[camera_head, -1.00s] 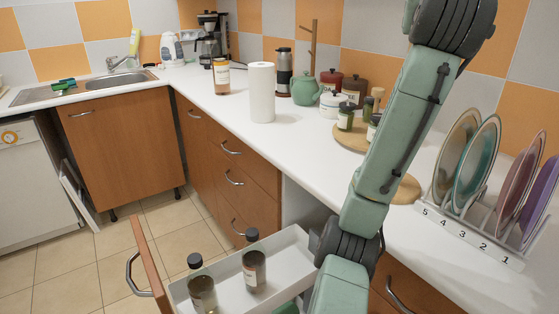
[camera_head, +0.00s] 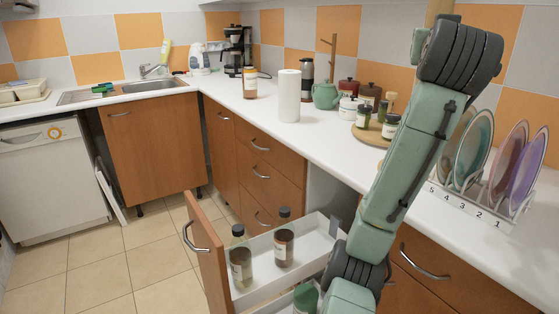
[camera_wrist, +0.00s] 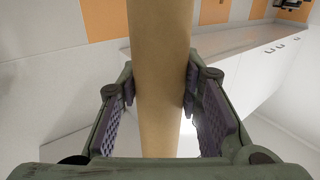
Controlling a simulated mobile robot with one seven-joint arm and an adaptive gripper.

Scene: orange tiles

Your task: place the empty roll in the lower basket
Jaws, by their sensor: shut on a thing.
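The empty roll, a plain brown cardboard tube (camera_wrist: 160,50), stands between the fingers of my gripper (camera_wrist: 160,88) in the wrist view. The gripper is shut on it. In the head view a tan end of what looks like the roll (camera_head: 438,10) shows at the top edge, above my arm; the gripper itself is out of that view. A pull-out unit stands open at the bottom centre. Its upper white basket (camera_head: 262,292) holds two dark-capped bottles (camera_head: 240,262) (camera_head: 284,245). The lower basket is mostly hidden; a green-topped item (camera_head: 305,297) shows below the upper one.
The white counter (camera_head: 330,140) carries a paper towel roll (camera_head: 289,96), a green teapot (camera_head: 326,95), jars on a round board (camera_head: 372,139) and a plate rack (camera_head: 470,205). The tiled floor (camera_head: 110,265) left of the open unit is clear.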

